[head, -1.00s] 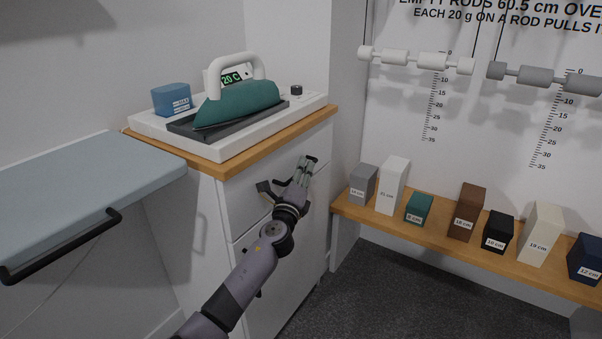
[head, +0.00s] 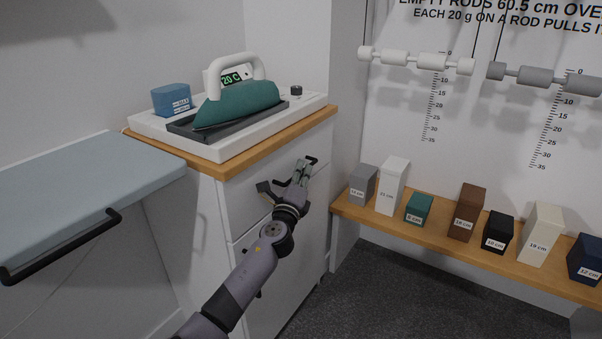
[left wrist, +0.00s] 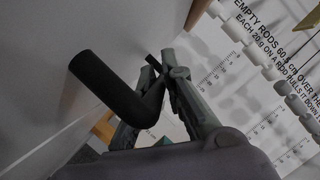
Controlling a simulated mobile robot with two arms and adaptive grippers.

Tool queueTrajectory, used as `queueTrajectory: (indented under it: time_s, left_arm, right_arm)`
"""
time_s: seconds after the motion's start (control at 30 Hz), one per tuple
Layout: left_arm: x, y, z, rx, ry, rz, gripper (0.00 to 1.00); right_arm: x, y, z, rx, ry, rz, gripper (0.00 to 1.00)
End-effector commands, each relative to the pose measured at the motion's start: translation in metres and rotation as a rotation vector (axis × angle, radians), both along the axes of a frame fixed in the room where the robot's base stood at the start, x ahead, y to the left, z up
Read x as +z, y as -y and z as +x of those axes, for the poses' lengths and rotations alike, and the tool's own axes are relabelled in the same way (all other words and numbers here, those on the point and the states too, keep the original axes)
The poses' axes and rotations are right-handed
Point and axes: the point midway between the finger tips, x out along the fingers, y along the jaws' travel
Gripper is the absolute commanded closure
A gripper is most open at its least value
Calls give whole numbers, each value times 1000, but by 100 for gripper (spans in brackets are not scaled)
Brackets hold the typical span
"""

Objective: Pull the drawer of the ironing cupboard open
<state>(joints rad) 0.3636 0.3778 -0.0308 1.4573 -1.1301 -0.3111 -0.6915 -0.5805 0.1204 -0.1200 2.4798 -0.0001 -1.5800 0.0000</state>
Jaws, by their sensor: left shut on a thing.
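The ironing cupboard (head: 285,285) is white with a wooden top. Its upper drawer front (head: 242,203) looks flush with the cupboard. The black drawer handle (head: 311,159) is at the right part of that front, partly hidden by my left gripper (head: 301,168). In the left wrist view the handle (left wrist: 100,83) is a thick dark bent bar running in between the fingers. My left gripper (left wrist: 155,75) is shut on it. My right gripper is not in view.
A teal iron (head: 236,104) rests on a white stand on the cupboard top, with a blue block (head: 171,99) beside it. An ironing board (head: 80,190) stands at the left. A wooden shelf (head: 450,238) with several labelled blocks is at the right. Dark carpet (head: 400,305) is clear.

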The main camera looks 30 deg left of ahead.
Motion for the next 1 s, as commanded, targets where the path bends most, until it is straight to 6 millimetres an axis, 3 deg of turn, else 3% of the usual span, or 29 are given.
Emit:
queueTrajectory:
  time_s: [0.27,0.47,0.67,0.9,1.0]
  left_arm:
    - [-2,3,0,0,-2,-1,100]
    - [-2,24,0,-3,-2,-3,100]
    - [-2,68,0,-4,-2,-4,100]
    - [-4,133,0,-6,-3,-5,100]
    - [-4,158,0,-6,-3,-5,100]
  right_arm:
    - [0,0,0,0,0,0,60]
    - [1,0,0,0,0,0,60]
    - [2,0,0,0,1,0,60]
    - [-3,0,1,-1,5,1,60]
    - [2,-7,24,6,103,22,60]
